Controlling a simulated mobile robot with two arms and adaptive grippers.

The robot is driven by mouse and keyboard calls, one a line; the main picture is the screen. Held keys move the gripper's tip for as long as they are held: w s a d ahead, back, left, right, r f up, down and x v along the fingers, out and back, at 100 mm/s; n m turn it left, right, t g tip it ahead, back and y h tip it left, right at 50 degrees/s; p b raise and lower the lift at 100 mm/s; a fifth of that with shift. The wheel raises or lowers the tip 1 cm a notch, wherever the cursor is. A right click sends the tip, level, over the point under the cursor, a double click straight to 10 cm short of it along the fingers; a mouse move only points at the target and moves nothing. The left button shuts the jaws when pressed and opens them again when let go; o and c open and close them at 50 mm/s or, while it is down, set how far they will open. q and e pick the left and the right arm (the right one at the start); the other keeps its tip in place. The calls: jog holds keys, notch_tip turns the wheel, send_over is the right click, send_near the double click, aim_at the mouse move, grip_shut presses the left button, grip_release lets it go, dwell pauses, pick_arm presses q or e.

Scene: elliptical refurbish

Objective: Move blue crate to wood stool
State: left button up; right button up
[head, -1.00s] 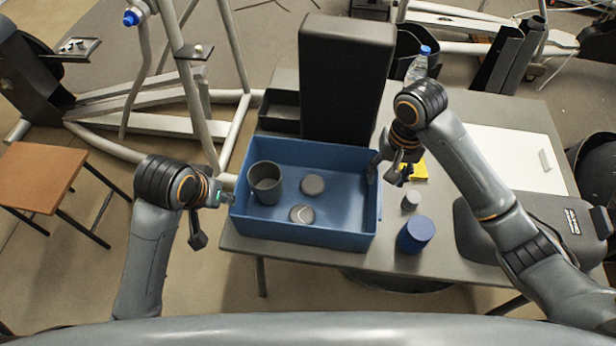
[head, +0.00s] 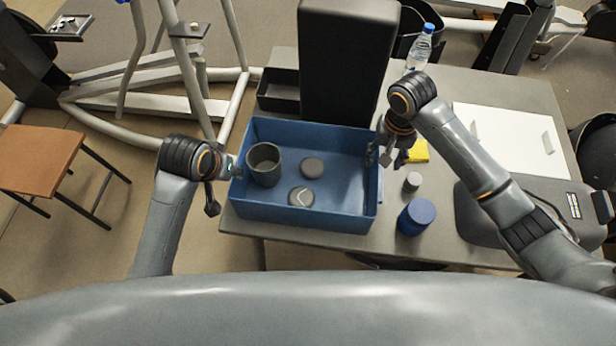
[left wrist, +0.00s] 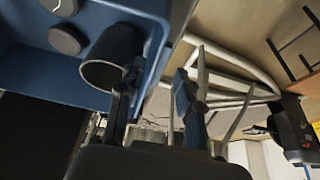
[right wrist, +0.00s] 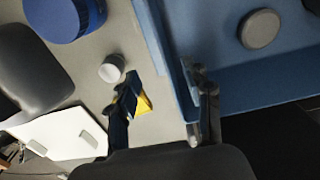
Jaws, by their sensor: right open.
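The blue crate (head: 300,213) stands on the grey table's left part, holding a dark cup (head: 264,164) and two round grey lids (head: 311,168). The wood stool (head: 40,157) is on the floor at the left. My left gripper (head: 222,185) is at the crate's left wall. In the left wrist view its fingers (left wrist: 155,100) are apart, one on the crate's inner side by the cup, one outside. My right gripper (head: 386,158) is open at the crate's right wall. In the right wrist view its fingers (right wrist: 163,95) lie either side of that wall.
A tall black block (head: 343,65) and a small dark tray (head: 278,90) are behind the crate. A blue-lidded jar (head: 416,217), a small grey cylinder (head: 412,181), a yellow item (head: 419,151) and a bottle (head: 420,48) are at its right. Grey exercise-machine tubes (head: 150,95) lie between stool and table.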

pick_arm(q)
jog(key=x, duration=0.7)
jog(key=shift+f, duration=0.1)
pick_arm(e)
notch_tip(320, 180, down, 7)
jog(key=shift+f, duration=0.1)
pick_arm(q)
grip_shut()
pick_arm(e)
jog(key=c, duration=0.7)
grip_shut()
